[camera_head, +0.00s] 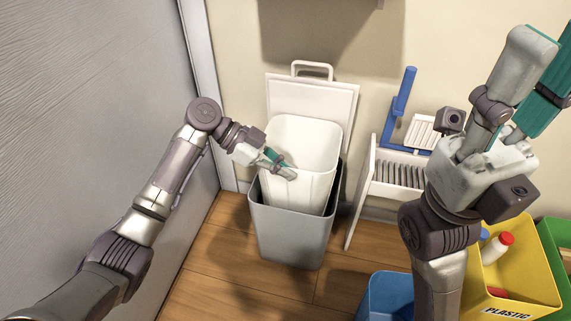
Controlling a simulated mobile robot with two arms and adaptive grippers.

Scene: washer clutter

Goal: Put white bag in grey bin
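The white bag (314,189) looks like a stiff, open-topped white liner. It stands nearly upright, with its lower part inside the grey bin (290,235) and its upper part well above the bin's rim. The bin's lid (309,95) is raised behind it. My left gripper (283,169) is at the bag's front left side, overlapping its wall. Its fingers look close together, but whether they pinch the wall is hidden. My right gripper (549,50) is raised at the upper right, far from the bag, with its fingers apart and empty.
A white rack (366,199) with a blue-handled tool (398,105) stands right of the grey bin. A blue bin (385,296), a yellow plastic bin (539,270) with bottles and a green bin (553,240) are at lower right. Wooden floor (235,265) is clear left of the grey bin.

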